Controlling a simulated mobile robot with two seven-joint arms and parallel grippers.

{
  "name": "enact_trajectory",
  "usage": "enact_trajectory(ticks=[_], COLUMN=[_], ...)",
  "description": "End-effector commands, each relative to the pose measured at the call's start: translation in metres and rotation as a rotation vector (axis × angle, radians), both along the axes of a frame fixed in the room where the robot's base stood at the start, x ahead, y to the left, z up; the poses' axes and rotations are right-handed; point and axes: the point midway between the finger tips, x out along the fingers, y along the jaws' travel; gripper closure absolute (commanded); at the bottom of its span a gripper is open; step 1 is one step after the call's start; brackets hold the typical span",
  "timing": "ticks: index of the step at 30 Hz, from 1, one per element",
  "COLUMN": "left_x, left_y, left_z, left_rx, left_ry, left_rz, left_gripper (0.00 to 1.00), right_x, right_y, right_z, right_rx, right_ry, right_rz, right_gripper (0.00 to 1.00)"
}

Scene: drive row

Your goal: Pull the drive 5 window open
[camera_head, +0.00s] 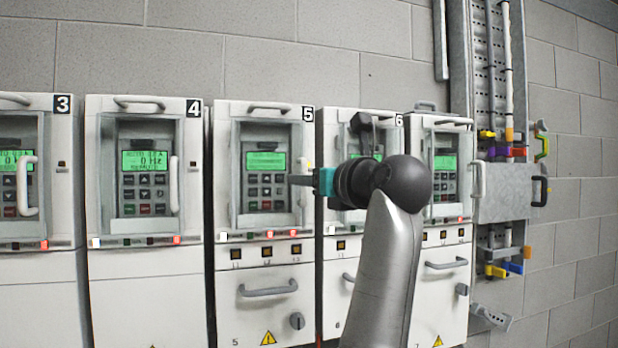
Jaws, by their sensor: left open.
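Drive 5 (236,290) is a pale cabinet with a black "5" label at its top right. Its window (262,178) looks shut over a lit green display and keypad. A light upright handle is at the window's right edge, partly covered by my gripper. My left gripper (308,180) is open, its fingers pointing left at this edge, with a teal part behind the grey fingertip. The fingers overlap the handle in the picture; I cannot tell whether they touch it. My right gripper is out of view.
Drive 3 (62,210) and drive 4 (105,290) stand to the left, their windows with upright handles. Drive 6 (335,270) is partly behind my arm, with another drive (445,290) beyond. Cable racking (510,205) is on the wall at right.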

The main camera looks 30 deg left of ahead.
Motion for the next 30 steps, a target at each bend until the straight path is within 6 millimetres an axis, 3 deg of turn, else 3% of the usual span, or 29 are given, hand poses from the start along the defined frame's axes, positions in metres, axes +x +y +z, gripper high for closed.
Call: enact_trajectory(ticks=[3, 15, 30], left_x=[0.0, -0.0004, -0.0004], left_y=[0.0, -0.0003, -0.0003], left_z=[-0.0004, 0.0, 0.0002], left_rx=[0.0, 0.0, 0.0], left_ry=[0.0, 0.0, 0.0], left_rz=[0.0, 0.001, 0.001], left_gripper=[0.57, 1.0, 1.0], right_x=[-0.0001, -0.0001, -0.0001], right_y=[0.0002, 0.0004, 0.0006], right_z=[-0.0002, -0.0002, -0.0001], right_rx=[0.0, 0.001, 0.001], right_ry=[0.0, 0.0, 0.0], right_rz=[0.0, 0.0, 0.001], right_gripper=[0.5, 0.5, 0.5])
